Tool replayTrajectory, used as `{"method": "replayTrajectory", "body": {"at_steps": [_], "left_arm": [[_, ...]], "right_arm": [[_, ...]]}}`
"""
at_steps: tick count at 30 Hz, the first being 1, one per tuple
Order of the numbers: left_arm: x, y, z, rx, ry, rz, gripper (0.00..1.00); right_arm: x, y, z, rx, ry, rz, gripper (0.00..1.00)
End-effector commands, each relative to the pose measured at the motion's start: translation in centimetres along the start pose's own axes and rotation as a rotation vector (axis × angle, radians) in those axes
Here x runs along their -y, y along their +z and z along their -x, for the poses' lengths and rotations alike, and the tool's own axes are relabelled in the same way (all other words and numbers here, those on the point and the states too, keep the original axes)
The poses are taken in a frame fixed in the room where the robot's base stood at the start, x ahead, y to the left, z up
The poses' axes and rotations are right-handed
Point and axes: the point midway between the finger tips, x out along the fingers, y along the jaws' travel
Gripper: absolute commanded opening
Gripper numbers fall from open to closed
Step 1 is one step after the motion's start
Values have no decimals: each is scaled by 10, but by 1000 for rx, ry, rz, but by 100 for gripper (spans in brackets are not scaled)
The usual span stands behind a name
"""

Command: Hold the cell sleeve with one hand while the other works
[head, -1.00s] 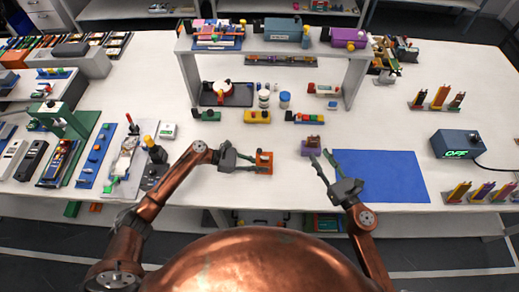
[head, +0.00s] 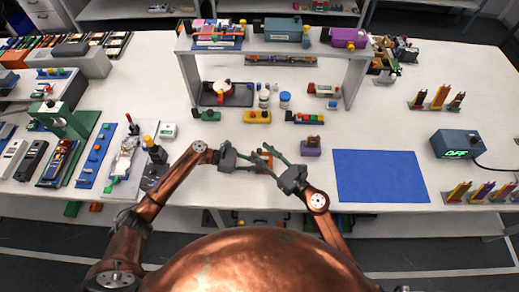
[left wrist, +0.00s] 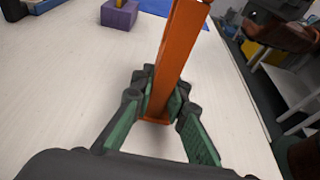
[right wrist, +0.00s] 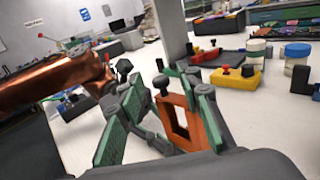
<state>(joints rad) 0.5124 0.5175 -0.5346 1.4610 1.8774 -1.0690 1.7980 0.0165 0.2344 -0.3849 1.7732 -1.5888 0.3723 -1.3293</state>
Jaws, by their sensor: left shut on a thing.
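The orange cell sleeve (head: 266,169), an upright frame with an open window, stands near the table's front edge, partly hidden in the head view. My left gripper (head: 247,160) is shut on it; the left wrist view shows the sleeve (left wrist: 176,60) between the green-padded fingers. My right gripper (head: 262,152) is open, its fingers spread beside and over the sleeve. In the right wrist view the sleeve (right wrist: 187,128) shows between the right fingers, with a dark knob at its top. I cannot tell whether the right fingers touch it.
A purple block (head: 311,149) stands to the right, beside a clear blue mat (head: 380,176). A grey shelf stand (head: 350,90) is behind, with a yellow block (head: 257,117) and jars in front of or under it. A box reading OFF (head: 458,144) is at right.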

Motion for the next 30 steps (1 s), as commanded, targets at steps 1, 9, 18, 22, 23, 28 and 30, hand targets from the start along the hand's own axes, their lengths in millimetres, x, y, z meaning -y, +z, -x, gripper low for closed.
{"method": "replayTrajectory", "body": {"at_steps": [1, 9, 18, 22, 23, 28, 30], "left_arm": [[0, 0, 0, 0, 0, 0, 0], [0, 0, 0, 0, 1, 1, 0], [0, 0, 0, -1, 0, 0, 0], [0, 0, 0, -1, 0, 0, 0], [0, 0, 0, -1, 0, 0, 0], [0, 0, 0, -1, 0, 0, 0], [0, 0, 0, -1, 0, 0, 0]], "right_arm": [[0, 0, -7, 0, 0, -1, 33], [0, 0, -21, -1, 0, -2, 33], [0, 0, -21, -1, 0, -1, 27], [0, 0, -21, -1, 0, -1, 18], [0, 0, -21, -1, 0, -1, 16], [0, 0, -21, -1, 0, -1, 5], [0, 0, -21, -1, -1, -1, 0]]}}
